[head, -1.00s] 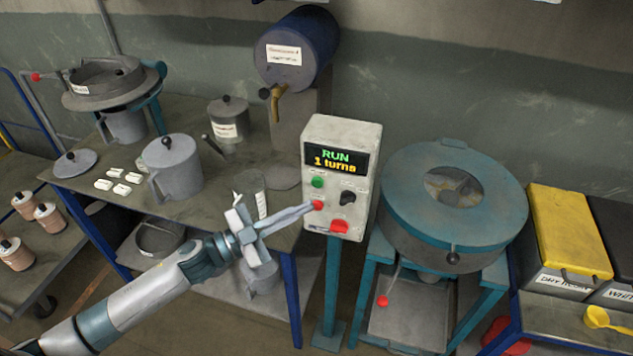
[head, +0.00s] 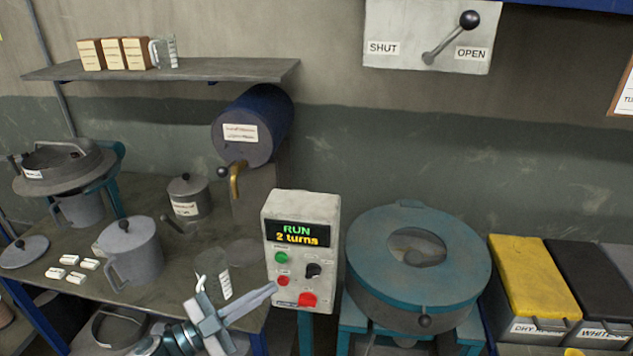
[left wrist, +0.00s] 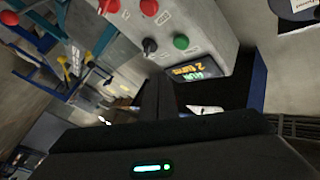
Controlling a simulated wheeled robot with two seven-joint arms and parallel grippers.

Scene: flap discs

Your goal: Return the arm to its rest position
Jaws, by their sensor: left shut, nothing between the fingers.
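My left gripper (head: 272,290) is at the bottom of the head view, its fingers shut with nothing between them. Its fingertips are close in front of the lower face of the control box (head: 303,255); I cannot tell whether they touch it. The box's display (head: 298,234) reads "RUN 2 turns". It has a green button (head: 281,258), a small red button (head: 283,281), a black knob (head: 313,270) and a larger red button (head: 307,299). In the left wrist view the dark shut fingers (left wrist: 158,95) show beside the box (left wrist: 200,30). My right gripper is in neither view.
A round teal machine (head: 365,280) stands right of the box, with a yellow-lidded bin (head: 535,275) farther right. A grey lidded jug (head: 130,255), a clear measuring cup (head: 215,275) and a blue drum (head: 255,125) are on the left bench. A shelf (head: 220,69) hangs above.

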